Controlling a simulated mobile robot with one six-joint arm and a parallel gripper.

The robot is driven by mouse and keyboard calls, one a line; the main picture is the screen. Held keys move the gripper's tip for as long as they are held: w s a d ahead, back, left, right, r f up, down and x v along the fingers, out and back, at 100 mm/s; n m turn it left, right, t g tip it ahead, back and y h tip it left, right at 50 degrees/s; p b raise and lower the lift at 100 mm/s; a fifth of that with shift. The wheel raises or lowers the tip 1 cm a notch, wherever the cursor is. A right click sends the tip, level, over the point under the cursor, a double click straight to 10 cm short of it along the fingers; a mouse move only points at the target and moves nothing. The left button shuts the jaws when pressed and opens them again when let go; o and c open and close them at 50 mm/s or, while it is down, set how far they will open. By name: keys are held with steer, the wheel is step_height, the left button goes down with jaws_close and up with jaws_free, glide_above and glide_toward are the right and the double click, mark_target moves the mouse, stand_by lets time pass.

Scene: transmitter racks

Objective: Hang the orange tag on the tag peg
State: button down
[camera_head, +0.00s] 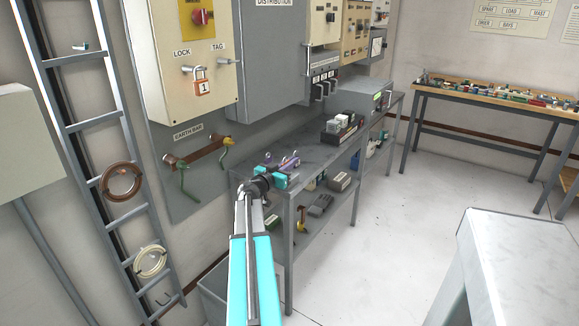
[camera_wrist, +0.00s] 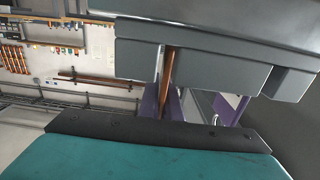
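The tag peg (camera_head: 224,61) is a small pale peg under the TAG label on the cream panel; it looks bare. Left of it, under the LOCK label, hangs an orange padlock-shaped piece (camera_head: 202,88) with a white face marked 1. I cannot make out a separate orange tag. My gripper (camera_head: 286,161) is over the near end of the grey bench, well below and right of the peg.
The grey bench (camera_head: 318,157) carries a dark rack of blocks (camera_head: 341,128) and a grey instrument (camera_head: 362,97). An earth bar (camera_head: 203,150) with green clamps is on the wall left of my gripper. A ladder rack (camera_head: 97,126) stands farther left.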

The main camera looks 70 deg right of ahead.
steer(key=shift+f+b, duration=0.25)
steer(key=shift+b, duration=0.4)
steer(key=c, duration=2)
jaws_free()
steer(key=shift+r+p, duration=0.2)
steer(key=shift+p, duration=1.45)
steer(key=b+v, duration=0.1)
steer(key=v, duration=0.3)
steer(key=b+v, duration=0.1)
steer(key=v, duration=0.4)
steer(key=b+v, duration=0.1)
steer(key=v, duration=0.3)
steer(key=shift+a+f+b, duration=0.3)
steer(key=shift+a+f, duration=0.1)
steer(key=shift+f, duration=0.1)
